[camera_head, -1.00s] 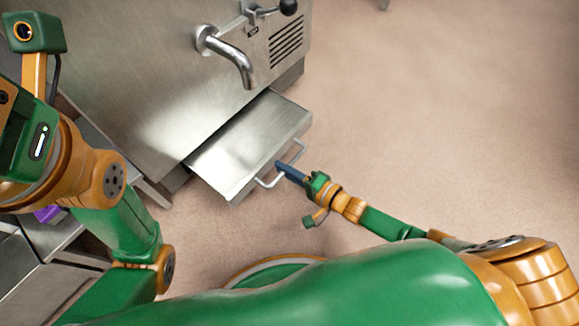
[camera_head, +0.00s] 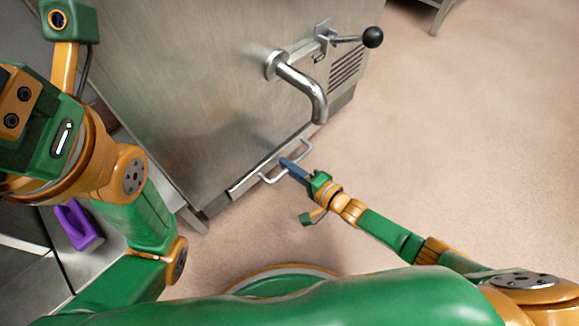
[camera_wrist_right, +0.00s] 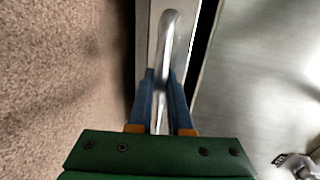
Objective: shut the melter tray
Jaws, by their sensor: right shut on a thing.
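The melter tray (camera_head: 243,186) is at the foot of the steel melter (camera_head: 200,100) in the head view. Only its narrow front strip shows, close to the melter's front face. Its bar handle (camera_head: 270,180) sticks out from that strip. My right gripper (camera_head: 284,163) is shut on the handle. In the right wrist view the blue fingers stand on both sides of the tray handle (camera_wrist_right: 167,45). My left arm is raised at the left of the head view; its gripper fingers do not show.
A curved spout (camera_head: 312,95) and a lever with a black knob (camera_head: 372,38) stick out from the melter above the tray. A purple object (camera_head: 76,225) lies on a steel surface at the lower left.

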